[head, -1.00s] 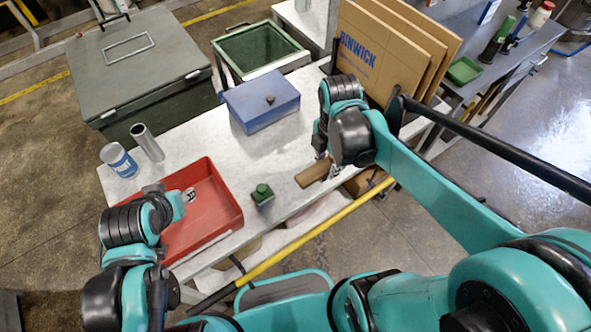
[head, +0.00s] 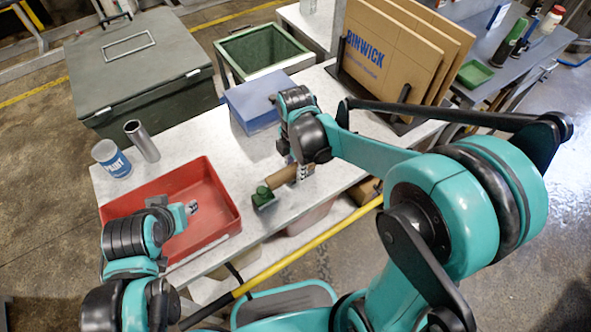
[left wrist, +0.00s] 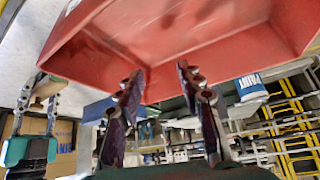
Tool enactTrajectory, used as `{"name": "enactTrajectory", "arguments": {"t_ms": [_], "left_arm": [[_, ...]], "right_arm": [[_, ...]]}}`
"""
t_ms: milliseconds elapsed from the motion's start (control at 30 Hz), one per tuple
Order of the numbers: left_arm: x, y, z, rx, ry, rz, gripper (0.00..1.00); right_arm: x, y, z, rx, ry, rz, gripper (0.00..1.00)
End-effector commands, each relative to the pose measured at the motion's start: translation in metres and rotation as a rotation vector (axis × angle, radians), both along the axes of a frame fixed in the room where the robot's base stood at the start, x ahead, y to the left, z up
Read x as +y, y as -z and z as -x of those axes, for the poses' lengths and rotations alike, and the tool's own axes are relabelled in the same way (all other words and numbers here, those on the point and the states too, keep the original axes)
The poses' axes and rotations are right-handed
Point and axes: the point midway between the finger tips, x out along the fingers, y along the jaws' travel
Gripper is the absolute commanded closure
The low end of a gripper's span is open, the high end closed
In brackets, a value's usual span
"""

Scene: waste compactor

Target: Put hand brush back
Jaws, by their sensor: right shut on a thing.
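The hand brush (head: 281,176) shows as a brown wooden piece in the jaws of my right gripper (head: 302,173), over the front edge of the grey table. Its left end appears close to a small green object (head: 263,196); I cannot tell if they touch. In the left wrist view the brush (left wrist: 47,88) shows at the far left, between the fingers of my right gripper (left wrist: 37,103). Its bristles cannot be made out. My left gripper (head: 188,208) is over the red tray (head: 228,200). In the left wrist view my left gripper (left wrist: 160,76) has its fingers apart with nothing between them.
A blue box (head: 250,108) stands behind the right gripper. A paint can (head: 110,157) and a metal tube (head: 142,140) stand at the table's left. Cardboard sheets (head: 388,55) stand in a rack at the right. A yellow rail (head: 310,250) runs along the front.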

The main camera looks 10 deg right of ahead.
Motion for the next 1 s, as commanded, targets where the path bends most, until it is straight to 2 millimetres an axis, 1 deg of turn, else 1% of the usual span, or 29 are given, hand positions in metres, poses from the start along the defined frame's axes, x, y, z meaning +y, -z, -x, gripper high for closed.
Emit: {"name": "enactTrajectory", "arguments": {"t_ms": [133, 267, 300, 367, 667, 767, 867, 1000], "left_arm": [[0.0, -0.002, 0.0, 0.0, 0.0, 0.0, 0.63], [0.0, 0.001, 0.0, 0.0, 0.0, 0.0, 0.63], [0.0, 0.001, 0.0, 0.0, 0.0, 0.0, 0.63], [0.0, 0.001, 0.0, 0.0, 0.0, 0.0, 0.63], [0.0, 0.0, 0.0, 0.0, 0.0, 0.0, 0.63], [0.0, -0.004, 0.0, 0.0, 0.0, 0.0, 0.63], [0.0, -0.011, 0.0, 0.0, 0.0, 0.0, 0.63], [0.0, -0.025, 0.0, 0.0, 0.0, 0.0, 0.63]], "right_arm": [[0.0, -0.002, 0.0, 0.0, 0.0, 0.0, 0.98], [0.0, 0.002, 0.0, 0.0, 0.0, 0.0, 0.98], [0.0, 0.002, 0.0, 0.0, 0.0, 0.0, 0.62], [0.0, 0.001, 0.0, 0.0, 0.0, 0.0, 0.46], [0.0, 0.0, 0.0, 0.0, 0.0, 0.0, 0.46], [0.0, -0.006, 0.0, 0.0, 0.0, 0.0, 0.46], [0.0, -0.022, 0.0, 0.0, 0.0, 0.0, 0.46], [0.0, -0.054, 0.0, 0.0, 0.0, 0.0, 0.46]]}}
